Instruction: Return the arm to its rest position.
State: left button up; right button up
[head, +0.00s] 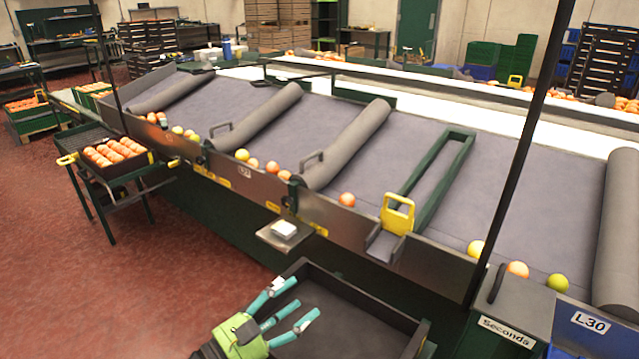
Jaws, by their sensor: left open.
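My left gripper (287,307) is in the lower middle of the head view, with a green body and teal fingers with pale tips. Its fingers are spread open and I see nothing between them. It is over the left part of a dark, empty-looking tray (375,305) in front of the sorting table. I cannot tell its exact height above the tray. My right gripper is not in view.
The sloped grey sorting table (300,125) has rollers and several fruits along its lower edge. A small shelf with a white block (284,229) juts out near the tray. A "seconds" bin (510,318) stands at right.

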pick_arm(q)
jog(key=w+a+n+t+y, duration=0.1)
jog(key=a+n+t+y, duration=0.9)
jog(key=n, duration=1.5)
jog(key=s+a+f+n+g+y, duration=0.5)
jog(key=a+f+n+g+y, duration=0.25)
jog(key=n+g, duration=0.2)
jog(key=s+d+f+n+g+h, duration=0.1)
jog(key=s+f+n+g+h, duration=0.1)
jog(key=s+f+n+g, duration=0.45)
jog(key=s+d+f+n+g+h, duration=0.1)
jog(key=s+d+f+n+g, duration=0.15)
jog(key=s+f, duration=0.7)
jog(key=s+a+f+g, duration=0.1)
jog(key=s+f, duration=0.1)
jog(key=f, duration=0.8)
jog(key=s+f+g, duration=0.1)
jog(key=s+f, duration=0.2)
jog(key=f, duration=0.7)
jog(key=s+a+f, duration=0.3)
jog(key=s+f, duration=1)
jog(key=s, duration=0.2)
jog(key=shift+f+g, duration=0.2)
jog(key=shift+g, duration=0.25)
